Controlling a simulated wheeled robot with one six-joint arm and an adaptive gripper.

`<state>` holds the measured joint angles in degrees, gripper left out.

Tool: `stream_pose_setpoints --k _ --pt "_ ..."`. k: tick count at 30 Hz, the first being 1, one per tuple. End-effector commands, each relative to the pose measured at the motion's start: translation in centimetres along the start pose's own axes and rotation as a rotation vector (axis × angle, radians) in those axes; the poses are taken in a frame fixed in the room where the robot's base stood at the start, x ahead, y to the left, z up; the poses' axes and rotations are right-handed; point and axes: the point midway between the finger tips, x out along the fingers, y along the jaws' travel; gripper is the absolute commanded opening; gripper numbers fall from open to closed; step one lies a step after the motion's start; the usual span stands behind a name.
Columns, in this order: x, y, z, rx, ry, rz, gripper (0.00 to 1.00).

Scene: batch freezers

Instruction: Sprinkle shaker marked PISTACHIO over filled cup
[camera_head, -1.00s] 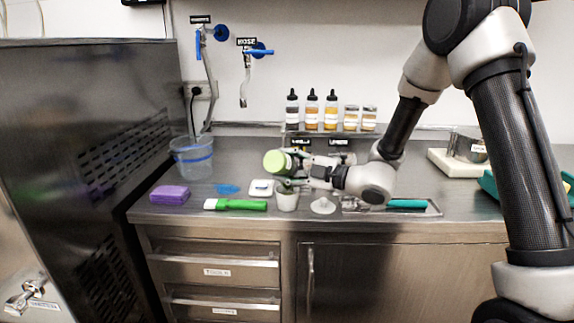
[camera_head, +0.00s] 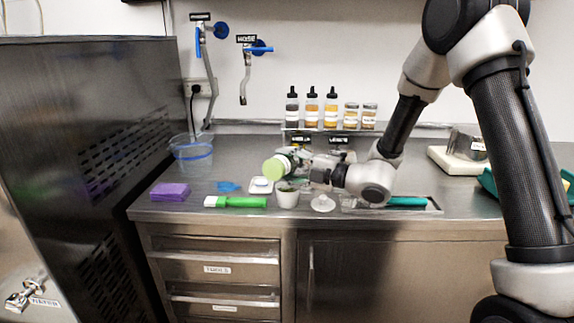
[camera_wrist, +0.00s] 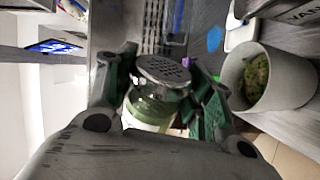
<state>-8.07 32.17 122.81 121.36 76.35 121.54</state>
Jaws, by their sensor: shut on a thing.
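My gripper (camera_head: 297,164) is shut on a shaker (camera_head: 274,169) and holds it tilted, just above and left of a pale cup (camera_head: 287,199). In the wrist view the shaker (camera_wrist: 151,108) has a perforated metal top and green contents, between the two fingers (camera_wrist: 167,72). Its label is mostly hidden and I cannot read it. The cup (camera_wrist: 292,82) lies to the right in the wrist view, apart from the shaker, with greenish stuff inside. I cannot tell whether any grains are falling.
A white cone-shaped thing (camera_head: 323,203) stands right of the cup. A green-handled tool (camera_head: 236,202), a purple block (camera_head: 170,192) and a small white dish (camera_head: 261,186) lie left. A rack of bottles and jars (camera_head: 331,110) is behind. The counter's front edge is close.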

Motion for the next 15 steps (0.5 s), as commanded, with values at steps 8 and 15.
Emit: stream_pose_setpoints --k 8,15 --pt "0.0 0.1 0.0 -0.015 0.0 0.001 0.28" --pt "0.0 1.3 -0.2 -0.198 0.0 0.0 0.28"
